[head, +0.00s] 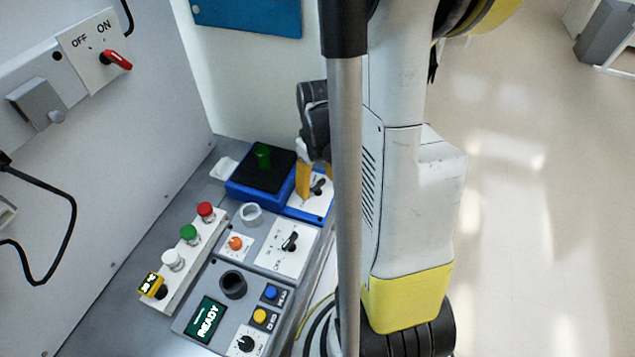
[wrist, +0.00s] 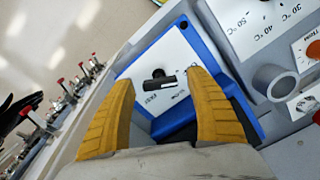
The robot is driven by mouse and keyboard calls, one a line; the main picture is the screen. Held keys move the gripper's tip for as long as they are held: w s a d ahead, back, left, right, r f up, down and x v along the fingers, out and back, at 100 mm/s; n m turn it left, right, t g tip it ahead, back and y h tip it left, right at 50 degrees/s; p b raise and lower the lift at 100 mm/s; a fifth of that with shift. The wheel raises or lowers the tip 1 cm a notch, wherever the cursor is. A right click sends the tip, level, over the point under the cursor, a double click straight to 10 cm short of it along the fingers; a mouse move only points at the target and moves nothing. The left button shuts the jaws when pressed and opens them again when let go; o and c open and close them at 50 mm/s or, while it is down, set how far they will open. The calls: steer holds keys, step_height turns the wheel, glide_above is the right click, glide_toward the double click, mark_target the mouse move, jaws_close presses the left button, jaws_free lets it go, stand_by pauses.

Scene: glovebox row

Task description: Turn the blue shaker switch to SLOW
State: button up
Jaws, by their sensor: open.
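The blue shaker (head: 232,190) stands at the back of the bench, with a black top and a green item on it. Its white switch plate (head: 319,203) carries a black switch knob (head: 318,186), which also shows in the wrist view (wrist: 160,84). In the wrist view the knob's bar lies nearly level across the picture. In the head view my arm and a grey pole hide part of the gripper.
A neighbouring unit has a black dial (head: 290,241), an orange knob (head: 236,243) and a grey ring (head: 250,213). Red, green and white buttons (head: 189,234) stand to the left. A READY display (head: 207,320) is in front. Open floor lies right.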

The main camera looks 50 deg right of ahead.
steer(key=shift+c, duration=0.2)
steer(key=c, duration=1.1)
steer(key=shift+c, duration=0.2)
